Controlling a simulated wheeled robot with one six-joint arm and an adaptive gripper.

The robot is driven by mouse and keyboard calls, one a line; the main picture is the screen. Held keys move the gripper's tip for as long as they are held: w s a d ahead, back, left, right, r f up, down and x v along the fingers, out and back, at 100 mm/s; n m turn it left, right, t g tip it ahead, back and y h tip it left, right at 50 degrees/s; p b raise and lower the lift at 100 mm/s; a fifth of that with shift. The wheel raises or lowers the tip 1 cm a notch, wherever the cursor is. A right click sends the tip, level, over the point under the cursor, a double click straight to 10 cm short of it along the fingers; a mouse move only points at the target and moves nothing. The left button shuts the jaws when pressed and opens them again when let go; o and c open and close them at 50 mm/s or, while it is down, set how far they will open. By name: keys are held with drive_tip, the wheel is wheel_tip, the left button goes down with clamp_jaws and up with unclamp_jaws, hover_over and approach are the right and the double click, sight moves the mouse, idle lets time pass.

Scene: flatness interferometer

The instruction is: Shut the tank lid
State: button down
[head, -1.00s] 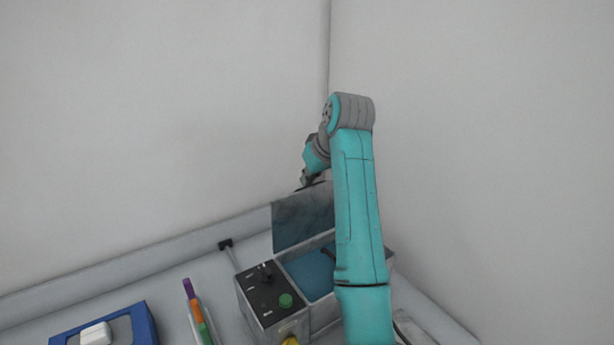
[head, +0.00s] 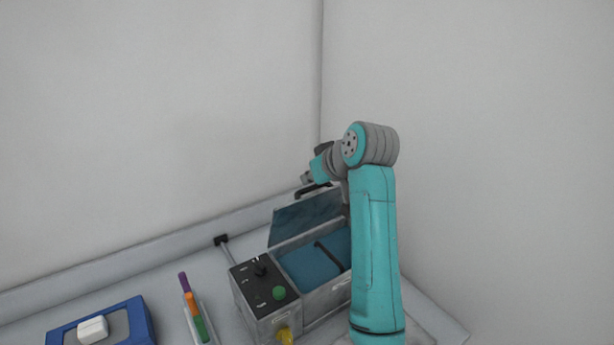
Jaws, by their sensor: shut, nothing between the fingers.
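The tank (head: 325,300) is a grey metal box with blue liquid (head: 312,263) inside and a dark bar across it. Its lid (head: 305,217) stands raised along the back edge, tilted, with the tank still open below it. My gripper (head: 308,190) is shut and empty at the lid's upper edge. It looks close to or against that edge, but I cannot tell whether they touch. My arm hides the right end of the tank and lid.
A control box (head: 262,290) with a dark knob, green button and yellow knob adjoins the tank's left side. A tray of coloured pieces (head: 194,310) and a blue case (head: 105,328) lie further left. Walls rise behind and right of the bench.

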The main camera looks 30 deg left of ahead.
drive_tip(key=s+d+y, duration=0.1)
drive_tip(key=d, duration=0.1)
drive_tip(key=d+f+t+y, duration=0.1)
drive_tip(key=d, duration=0.1)
drive_tip(key=s+d+y, duration=0.1)
drive_tip(key=d+y, duration=0.1)
drive_tip(key=shift+s+d+f+t, duration=0.25)
drive_tip(key=shift+s+f+t, duration=0.05)
drive_tip(key=shift+f+t, duration=0.1)
drive_tip(key=t+y, duration=0.2)
drive_tip(key=y, duration=0.4)
approach(324, 197)
drive_tip(key=f, duration=0.1)
drive_tip(key=a+f, duration=0.1)
drive_tip(key=shift+w+f, duration=0.1)
drive_tip(key=shift+f, duration=0.25)
drive_tip(key=shift+s+d+f, duration=0.1)
drive_tip(key=shift+d+f, duration=0.1)
drive_tip(key=shift+f, duration=0.4)
drive_tip(key=shift+s+d+f, duration=0.15)
drive_tip(key=shift+d+f, duration=0.1)
drive_tip(key=shift+f, duration=0.35)
drive_tip(key=shift+s+d+f, duration=0.1)
drive_tip(key=shift+d+f, duration=0.1)
drive_tip(key=shift+f, duration=0.4)
drive_tip(key=shift+f, duration=0.2)
drive_tip(key=v, duration=1.1)
drive_tip(key=shift+s+d+t, duration=0.2)
drive_tip(key=shift+d+t, duration=0.1)
drive_tip(key=shift+d, duration=0.1)
